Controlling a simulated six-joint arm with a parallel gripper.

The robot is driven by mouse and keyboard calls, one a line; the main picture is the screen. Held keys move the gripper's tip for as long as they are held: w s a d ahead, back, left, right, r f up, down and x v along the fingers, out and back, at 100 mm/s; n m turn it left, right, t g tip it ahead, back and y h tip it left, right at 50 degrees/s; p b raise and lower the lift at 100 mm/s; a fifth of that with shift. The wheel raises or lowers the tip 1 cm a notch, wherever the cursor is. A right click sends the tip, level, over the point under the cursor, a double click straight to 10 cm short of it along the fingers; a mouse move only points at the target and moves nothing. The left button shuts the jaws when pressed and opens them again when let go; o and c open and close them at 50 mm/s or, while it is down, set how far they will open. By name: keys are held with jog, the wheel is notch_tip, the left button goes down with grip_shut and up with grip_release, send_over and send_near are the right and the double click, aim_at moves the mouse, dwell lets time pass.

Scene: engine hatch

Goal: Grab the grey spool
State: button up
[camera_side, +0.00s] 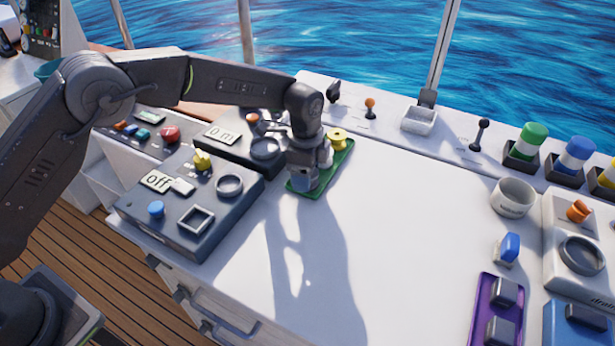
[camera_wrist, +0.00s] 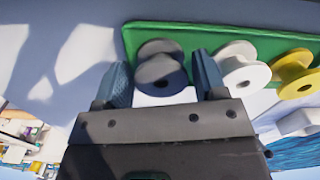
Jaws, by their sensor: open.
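The grey spool (camera_wrist: 161,66) sits at the left end of a green tray (camera_wrist: 190,35) in the wrist view. My gripper (camera_wrist: 160,78) is open, with one blue finger to the left of the grey spool and the other to its right, beside a white spool (camera_wrist: 238,65). I cannot tell whether the fingers touch the spool. In the side view my gripper (camera_side: 304,178) points down over the near end of the green tray (camera_side: 338,166) and hides the grey spool.
A yellow spool (camera_wrist: 295,70) stands beyond the white one, and it also shows in the side view (camera_side: 337,137). Dark control boxes (camera_side: 185,200) lie left of the tray. A purple tray (camera_side: 485,310) and a white cup (camera_side: 513,197) stand right. The white middle surface is clear.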

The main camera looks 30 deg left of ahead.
jog(key=c, duration=0.7)
jog(key=shift+r, duration=0.15)
